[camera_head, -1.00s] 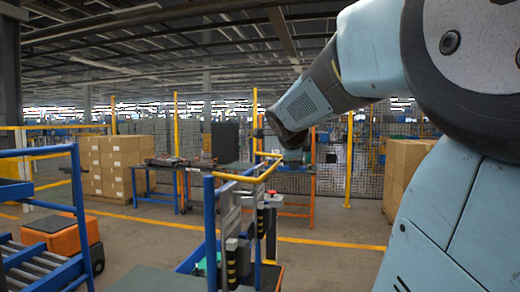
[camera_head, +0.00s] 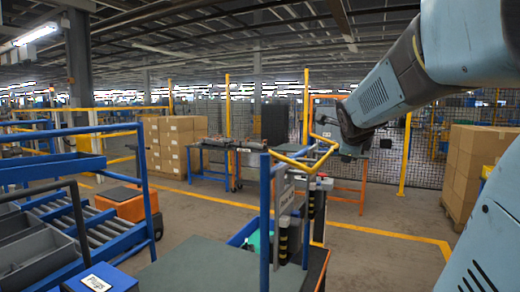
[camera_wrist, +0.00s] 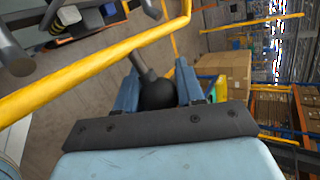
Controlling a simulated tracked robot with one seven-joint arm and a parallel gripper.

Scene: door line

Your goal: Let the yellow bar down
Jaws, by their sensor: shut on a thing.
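The yellow bar (camera_head: 292,161) is a bent rail at the top of a blue-posted frame in the head view. In the wrist view, the yellow bar (camera_wrist: 90,72) crosses from the left edge up to the top middle. My gripper (camera_wrist: 157,88) has its two blue fingers around a round black knob (camera_wrist: 158,95) on a short grey rod. The rod runs up to the bar; whether it is fixed to it I cannot tell. In the head view, my gripper (camera_head: 352,152) is beside the bar's right end, and its fingers are too small to make out.
A blue roller conveyor (camera_head: 85,205) with grey bins stands at the left. A dark green tabletop (camera_head: 205,265) lies in front. Cardboard boxes (camera_head: 175,145) stand behind, and more boxes (camera_head: 480,165) are at the right. Open floor shows before the mesh fence.

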